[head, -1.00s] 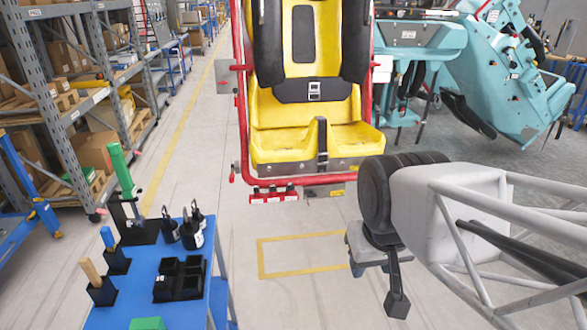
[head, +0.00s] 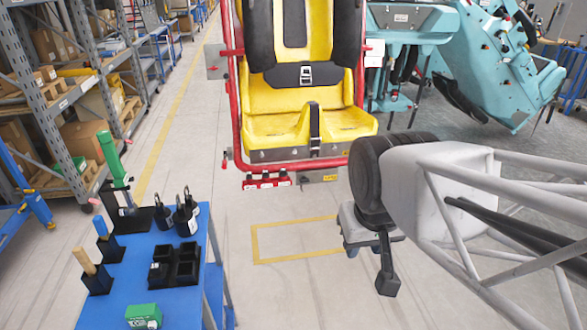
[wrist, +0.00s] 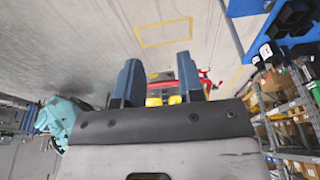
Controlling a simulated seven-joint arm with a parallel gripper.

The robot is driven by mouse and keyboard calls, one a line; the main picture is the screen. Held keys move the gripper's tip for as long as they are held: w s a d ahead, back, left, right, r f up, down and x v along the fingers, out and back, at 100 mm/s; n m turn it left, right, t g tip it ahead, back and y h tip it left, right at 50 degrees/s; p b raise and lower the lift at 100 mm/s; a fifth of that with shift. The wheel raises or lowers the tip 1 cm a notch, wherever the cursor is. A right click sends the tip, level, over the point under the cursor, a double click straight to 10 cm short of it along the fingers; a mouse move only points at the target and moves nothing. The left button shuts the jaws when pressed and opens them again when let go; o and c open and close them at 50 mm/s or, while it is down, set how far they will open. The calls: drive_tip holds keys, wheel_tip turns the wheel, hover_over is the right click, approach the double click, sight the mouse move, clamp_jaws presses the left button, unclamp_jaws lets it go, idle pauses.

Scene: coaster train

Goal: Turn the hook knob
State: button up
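I cannot tell for sure which part is the hook knob. Black items with hooked or looped tops (head: 186,218) stand on the blue table (head: 195,300) at the left in the head view. A yellow coaster seat (head: 300,125) in a red frame (head: 237,120) is ahead, with small red parts (head: 266,181) along its lower edge. My gripper (head: 352,250) is low and right of the seat, in free air. In the wrist view my gripper (wrist: 160,85) has its two blue fingers apart and nothing between them; the seat's red and yellow parts show beyond.
The table also holds a black divided tray (head: 175,265), a green box (head: 144,316) and several upright handled items. Shelves (head: 60,100) line the left; a teal machine (head: 480,60) stands at the back right. A yellow floor outline (head: 295,220) encloses bare floor.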

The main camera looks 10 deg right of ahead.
drive_tip(key=w+d+f+m+t, duration=0.2)
drive_tip(key=w, duration=1)
drive_tip(key=w+d+f+m+t, duration=0.2)
drive_tip(key=w, duration=1)
drive_tip(key=w+d+f+m+t, duration=0.2)
drive_tip(key=w, duration=1.1)
drive_tip(key=w+d+f+m+t+y, duration=0.1)
drive_tip(key=w+f+m+t, duration=0.1)
drive_tip(key=w+f, duration=0.5)
drive_tip(key=w+d+f+m+t, duration=0.1)
drive_tip(key=w+f+t, duration=0.1)
drive_tip(key=w+f, duration=0.5)
drive_tip(key=w+d+f+m+t+y, duration=0.1)
drive_tip(key=w+f+m+t+y, duration=0.25)
drive_tip(key=w+f, duration=0.75)
drive_tip(key=y, duration=0.3)
approach(304, 180)
drive_tip(key=shift+w+f+m, duration=0.1)
drive_tip(key=shift+f+m, duration=0.15)
drive_tip(key=shift+m, duration=0.2)
drive_tip(key=shift+w+a, duration=0.15)
drive_tip(key=x, duration=0.7)
drive_tip(key=shift+w, duration=0.25)
